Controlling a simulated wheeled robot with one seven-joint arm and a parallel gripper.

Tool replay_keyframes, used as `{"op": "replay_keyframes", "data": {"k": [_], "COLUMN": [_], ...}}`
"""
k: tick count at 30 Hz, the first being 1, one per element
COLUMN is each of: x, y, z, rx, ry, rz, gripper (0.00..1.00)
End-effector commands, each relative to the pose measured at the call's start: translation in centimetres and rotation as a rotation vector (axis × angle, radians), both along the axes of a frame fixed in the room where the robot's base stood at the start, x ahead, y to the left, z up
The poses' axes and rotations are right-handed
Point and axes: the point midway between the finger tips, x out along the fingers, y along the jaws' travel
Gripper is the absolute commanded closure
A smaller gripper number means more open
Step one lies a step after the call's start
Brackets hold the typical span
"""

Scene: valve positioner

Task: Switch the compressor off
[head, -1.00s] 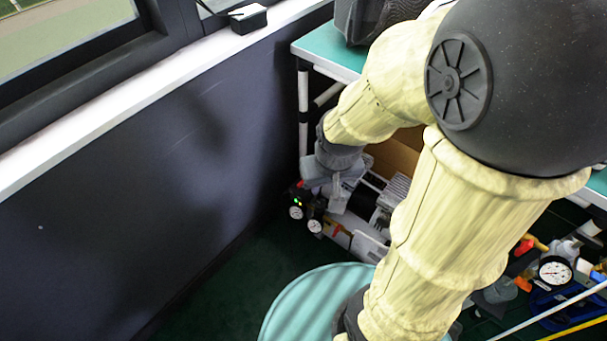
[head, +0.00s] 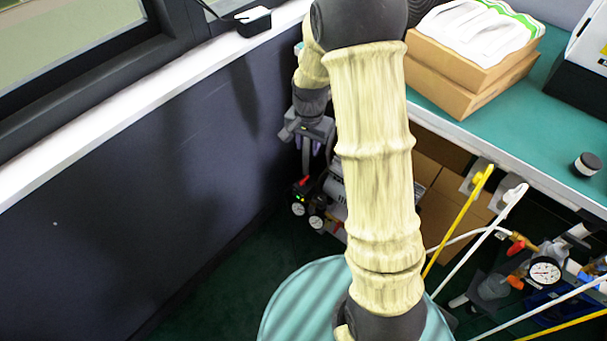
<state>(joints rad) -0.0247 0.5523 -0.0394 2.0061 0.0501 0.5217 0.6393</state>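The compressor (head: 334,190) stands on the floor under the bench, close to the dark wall. My arm hides much of it. At its left end are a black box with a small red part (head: 304,182) and a small green light, with two round gauges (head: 298,209) below. The position of the switch is too small to read. My gripper (head: 306,152) is above this end of the compressor and appears apart from it. Its fingers point down, but their opening is too small and dark to judge.
The green bench (head: 545,125) with cardboard boxes (head: 470,85) is at the right. Yellow and white hoses (head: 458,222) hang below it, near a pressure gauge (head: 545,271) and fittings. The wall (head: 130,200) and window sill bound the left.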

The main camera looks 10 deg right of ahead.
Motion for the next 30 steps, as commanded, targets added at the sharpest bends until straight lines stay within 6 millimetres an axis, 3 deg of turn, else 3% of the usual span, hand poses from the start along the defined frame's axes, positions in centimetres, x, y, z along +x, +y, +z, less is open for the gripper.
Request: {"op": "replay_keyframes", "data": {"k": [3, 9, 23, 30], "x": [2.4, 4.4, 4.6, 4.6], "y": [-0.3, -0.3, 0.0, 0.0], "z": [-1.9, -4.0, -4.7, -7.5], "rx": [0.003, 0.004, 0.004, 0.004], "ry": [0.033, 0.061, 0.064, 0.067], "rz": [-0.119, -0.242, -0.253, -0.253], "gripper": [0.69, 0.69, 0.69, 0.69]}}
